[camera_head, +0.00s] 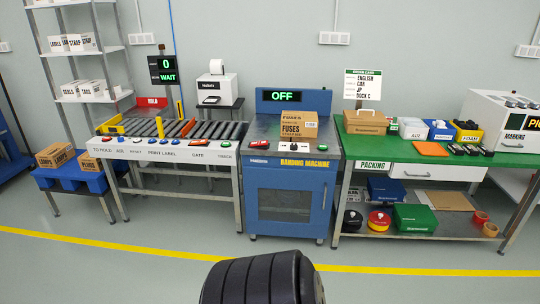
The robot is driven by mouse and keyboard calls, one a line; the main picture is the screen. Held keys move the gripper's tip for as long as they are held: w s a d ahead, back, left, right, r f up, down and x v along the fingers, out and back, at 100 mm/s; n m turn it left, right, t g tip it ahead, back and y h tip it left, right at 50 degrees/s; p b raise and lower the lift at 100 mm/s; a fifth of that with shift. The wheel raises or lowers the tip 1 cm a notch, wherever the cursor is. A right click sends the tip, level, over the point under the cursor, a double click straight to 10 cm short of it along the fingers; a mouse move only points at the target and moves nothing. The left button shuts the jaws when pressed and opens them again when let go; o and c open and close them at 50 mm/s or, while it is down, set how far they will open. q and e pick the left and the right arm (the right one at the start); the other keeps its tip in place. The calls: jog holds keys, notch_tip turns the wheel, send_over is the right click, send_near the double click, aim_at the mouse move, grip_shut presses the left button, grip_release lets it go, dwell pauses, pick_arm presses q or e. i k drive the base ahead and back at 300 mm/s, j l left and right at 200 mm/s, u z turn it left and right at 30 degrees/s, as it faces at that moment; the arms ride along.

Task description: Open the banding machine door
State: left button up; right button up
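The blue banding machine (262,168) stands in the middle of the view, and its display (282,96) reads OFF. Its front door (286,225) is blue with a dark window (285,205) and looks shut. A slim vertical handle (325,195) shows near the door's right edge. A brown carton labelled FUSES (298,125) sits on the machine's top. A red button and a green button flank a white panel on its front edge. Neither of my grippers is in view. A black ribbed part of mine shows at the bottom centre.
A roller conveyor (205,134) stands left of the machine. A packing table (440,158) with bins, a drawer and a lower shelf of boxes stands close on the right. The floor in front is clear, with a yellow line (400,270) across it.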

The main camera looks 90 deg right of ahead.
aim_at(322, 183)
jog(key=z, duration=2.95)
